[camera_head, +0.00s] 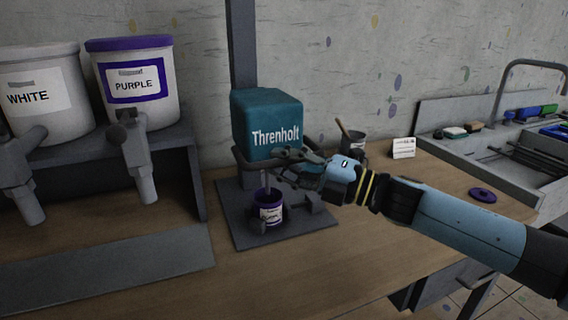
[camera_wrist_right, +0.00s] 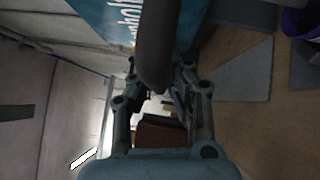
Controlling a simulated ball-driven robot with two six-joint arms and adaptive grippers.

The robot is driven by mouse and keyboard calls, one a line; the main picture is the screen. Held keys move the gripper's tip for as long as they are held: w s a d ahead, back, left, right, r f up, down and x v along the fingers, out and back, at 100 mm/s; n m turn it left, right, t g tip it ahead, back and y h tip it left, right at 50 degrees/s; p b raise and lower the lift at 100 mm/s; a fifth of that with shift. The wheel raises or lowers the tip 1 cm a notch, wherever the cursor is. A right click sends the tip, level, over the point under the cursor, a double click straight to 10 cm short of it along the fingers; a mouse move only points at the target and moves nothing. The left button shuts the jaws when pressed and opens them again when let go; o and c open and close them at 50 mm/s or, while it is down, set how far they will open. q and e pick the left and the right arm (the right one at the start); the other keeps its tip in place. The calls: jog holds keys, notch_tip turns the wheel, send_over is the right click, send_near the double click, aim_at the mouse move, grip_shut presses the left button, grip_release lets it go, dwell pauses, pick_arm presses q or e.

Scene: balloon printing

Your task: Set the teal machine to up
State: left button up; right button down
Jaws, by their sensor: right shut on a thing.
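The teal machine (camera_head: 265,110), marked "Threnholt", stands on a grey base plate (camera_head: 235,215) against a dark post. A thin shaft reaches from under its head down to a small purple-rimmed can (camera_head: 270,212) on the plate. My right gripper (camera_head: 290,165) is at the machine's lower front right, its fingers shut on a dark grey bar handle. In the right wrist view, the bar (camera_wrist_right: 157,45) passes between the fingers (camera_wrist_right: 158,78), close to the teal side (camera_wrist_right: 95,15). The fingers partly hide the handle in the head view. My left gripper is out of view.
White (camera_head: 45,95) and purple (camera_head: 135,85) paint buckets with taps stand on a shelf at left. A cup with a stick (camera_head: 352,143), a small white card (camera_head: 403,148) and a purple lid (camera_head: 482,195) are at right, near a sink (camera_head: 510,170). The front table is clear.

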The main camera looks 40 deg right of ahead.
notch_tip(320, 180, up, 9)
jog(key=p, duration=0.6)
jog(key=shift+r, duration=0.15)
jog(key=shift+w, duration=0.1)
jog(key=c, duration=1.8)
grip_release()
jog(key=shift+r, duration=0.1)
jog(key=o, duration=0.5)
jog(key=shift+c, duration=0.2)
jog(key=shift+o, duration=0.3)
jog(key=shift+f, duration=0.2)
jog(key=v, duration=1.2)
